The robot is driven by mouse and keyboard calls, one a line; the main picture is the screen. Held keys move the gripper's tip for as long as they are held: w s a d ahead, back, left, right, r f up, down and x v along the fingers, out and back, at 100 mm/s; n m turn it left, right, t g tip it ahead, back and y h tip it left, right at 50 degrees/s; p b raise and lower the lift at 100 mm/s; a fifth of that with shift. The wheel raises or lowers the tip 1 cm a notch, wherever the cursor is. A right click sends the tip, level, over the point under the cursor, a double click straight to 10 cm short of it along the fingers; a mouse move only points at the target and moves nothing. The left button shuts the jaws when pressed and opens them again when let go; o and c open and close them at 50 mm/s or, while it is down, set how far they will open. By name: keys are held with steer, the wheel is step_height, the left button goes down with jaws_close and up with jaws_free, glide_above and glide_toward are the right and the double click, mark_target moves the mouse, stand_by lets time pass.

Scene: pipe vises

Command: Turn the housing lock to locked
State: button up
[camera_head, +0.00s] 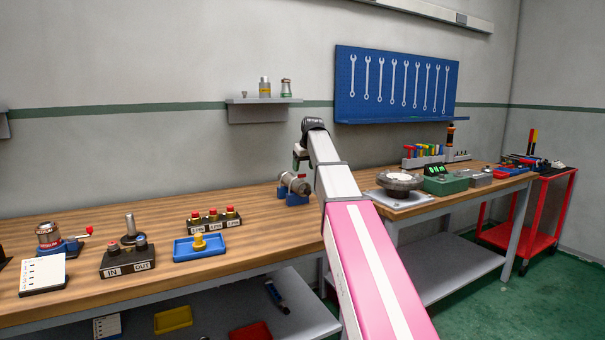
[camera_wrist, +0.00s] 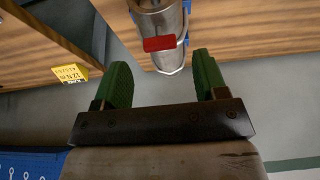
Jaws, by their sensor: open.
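A metal cylinder housing (camera_head: 294,184) lies in a blue holder (camera_head: 293,198) on the wooden bench in the head view. In the wrist view the housing (camera_wrist: 162,42) appears beyond my fingers, with a red tab (camera_wrist: 159,43) on it. I cannot tell whether this tab is the lock, or its setting. My gripper (camera_wrist: 160,75) is open, its green fingers apart and empty. The housing's near end shows between and just beyond the fingertips; contact is not visible. In the head view my gripper (camera_head: 300,160) is above the housing, partly hidden by my arm.
Left on the bench (camera_head: 150,220) stand a blue vise with a red handle (camera_head: 72,240), an IN/OUT block (camera_head: 128,262), a blue tray (camera_head: 205,250) and a red-button row (camera_head: 213,220). A round grey part (camera_head: 400,181) and green box (camera_head: 445,182) stand right. A yellow label (camera_wrist: 70,72) is near the fingers.

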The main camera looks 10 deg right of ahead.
mark_target(302, 177)
steer(key=shift+x, duration=1.65)
steer(key=c, duration=0.9)
